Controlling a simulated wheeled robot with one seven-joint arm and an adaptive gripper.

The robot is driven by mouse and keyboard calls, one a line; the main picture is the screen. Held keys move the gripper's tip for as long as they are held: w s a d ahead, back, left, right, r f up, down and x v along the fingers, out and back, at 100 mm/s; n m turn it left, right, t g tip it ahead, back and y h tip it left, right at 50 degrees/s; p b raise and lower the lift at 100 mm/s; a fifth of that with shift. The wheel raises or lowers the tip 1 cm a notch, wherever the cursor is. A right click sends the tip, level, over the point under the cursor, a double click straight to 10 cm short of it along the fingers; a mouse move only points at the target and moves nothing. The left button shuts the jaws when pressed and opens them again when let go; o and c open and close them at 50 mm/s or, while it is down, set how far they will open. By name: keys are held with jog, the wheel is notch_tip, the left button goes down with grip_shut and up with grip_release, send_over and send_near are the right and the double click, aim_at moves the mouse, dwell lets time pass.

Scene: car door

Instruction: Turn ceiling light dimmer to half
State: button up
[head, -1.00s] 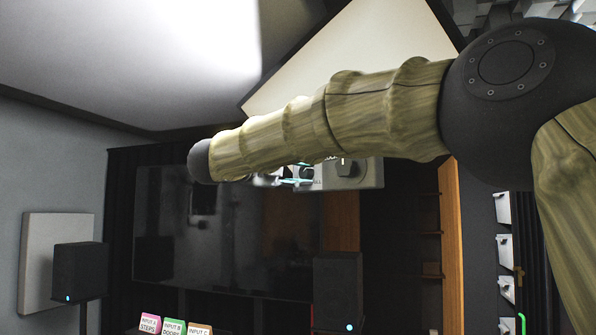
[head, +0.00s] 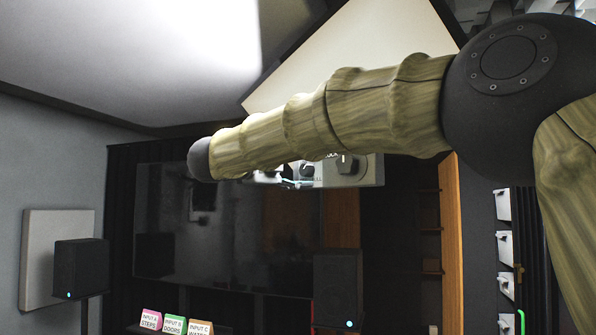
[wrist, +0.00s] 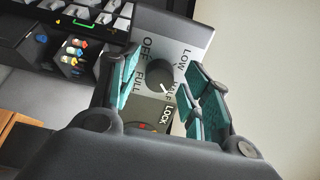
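The dimmer is a dark round knob (wrist: 160,74) on a light grey panel (wrist: 188,40) in the wrist view. OFF, LOW, HALF and FULL are printed around it. Its white pointer mark is at the lower right, close to HALF. My gripper (wrist: 163,86) is open, with teal-padded fingers on either side of the knob in the picture. I cannot tell whether they touch it. In the head view the panel (head: 371,171) shows below my arm, and my gripper is mostly hidden behind it.
A LOCK label and a control with a red dot (wrist: 144,126) lie below the knob, partly hidden by my gripper. A large dark screen (head: 230,235), speakers (head: 80,268) and labelled cards (head: 174,325) stand beyond. Wall bins (head: 504,245) are at right.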

jog(key=shift+s+a, duration=0.1)
jog(key=v, duration=1.1)
jog(key=shift+s+a, duration=0.25)
